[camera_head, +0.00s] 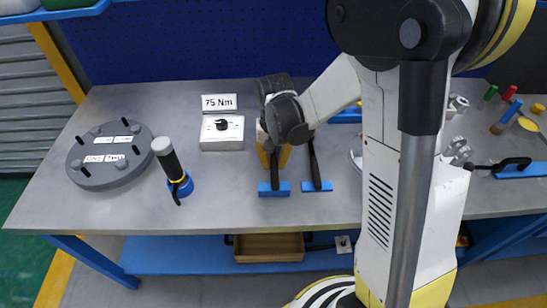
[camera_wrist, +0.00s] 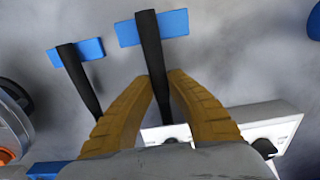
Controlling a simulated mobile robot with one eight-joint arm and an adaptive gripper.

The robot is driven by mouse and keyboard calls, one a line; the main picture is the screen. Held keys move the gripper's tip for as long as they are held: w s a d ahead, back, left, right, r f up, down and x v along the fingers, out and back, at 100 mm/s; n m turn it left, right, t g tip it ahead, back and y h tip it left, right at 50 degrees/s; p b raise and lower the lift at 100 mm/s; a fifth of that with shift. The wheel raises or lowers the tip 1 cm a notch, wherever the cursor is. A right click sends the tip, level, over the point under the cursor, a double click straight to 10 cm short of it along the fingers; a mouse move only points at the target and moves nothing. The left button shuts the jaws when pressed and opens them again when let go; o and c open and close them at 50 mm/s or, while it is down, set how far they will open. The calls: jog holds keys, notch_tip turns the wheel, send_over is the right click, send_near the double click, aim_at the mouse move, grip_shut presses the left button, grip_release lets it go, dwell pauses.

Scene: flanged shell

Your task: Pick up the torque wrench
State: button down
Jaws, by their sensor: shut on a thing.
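My gripper (camera_wrist: 168,100) has its yellow fingers closed around the shaft of a black-handled tool (camera_wrist: 153,60), which I take to be the torque wrench. In the head view my gripper (camera_head: 272,152) is partly hidden by my wrist, and the black handle (camera_head: 275,173) shows below it. The handle's end lies over a blue rest (camera_head: 264,190); I cannot tell whether it touches. A second, similar black-handled tool (camera_head: 314,165) lies beside it on another blue rest (camera_head: 317,187). In the wrist view this second tool (camera_wrist: 80,80) is left of the fingers, apart from them. The tools' far ends are hidden.
A grey box with a black knob (camera_head: 222,133) and a "75 Nm" sign (camera_head: 219,102) stand left of my gripper. Farther left are an upright black tool in a blue base (camera_head: 172,165) and a grey flanged disc (camera_head: 103,157). The table's front (camera_head: 240,212) is clear.

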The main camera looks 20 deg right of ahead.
notch_tip(320, 180, up, 4)
jog(key=shift+f+p, duration=0.1)
jog(key=shift+p, duration=0.85)
jog(key=s+d+r+p, duration=0.3)
jog(key=d+r, duration=0.3)
jog(key=d, duration=0.5)
jog(key=shift+s+r+p, duration=0.35)
jog(key=shift+s+p, duration=0.05)
jog(key=shift+s, duration=0.15)
